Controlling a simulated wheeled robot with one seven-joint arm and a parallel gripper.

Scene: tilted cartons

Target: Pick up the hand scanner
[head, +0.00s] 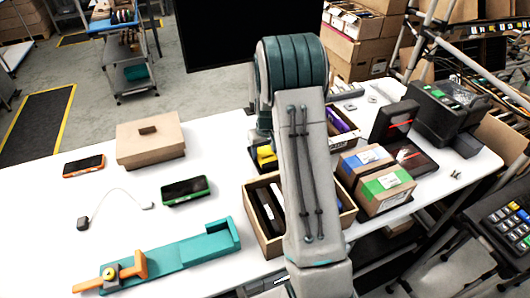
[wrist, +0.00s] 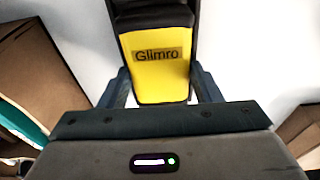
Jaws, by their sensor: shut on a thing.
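The hand scanner (wrist: 158,65), as I take it, is a yellow and black thing labelled "Glimro". In the wrist view it sits between the two fingers of my gripper (wrist: 160,88), which is shut on it. Its black upper part runs out of the top of the picture. In the head view a bit of yellow and black (head: 262,158) shows just left of my arm, probably the same thing. My arm hides the gripper and the rest of it there. I cannot tell whether it touches the table.
An open carton (head: 263,238) with dark and white items stands in front, partly behind my arm. Taped boxes (head: 385,190) and black devices stand right. A flat carton (head: 150,140), a green-edged handheld (head: 186,190) and a teal tool (head: 190,255) lie left. White table (head: 60,220) is free between them.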

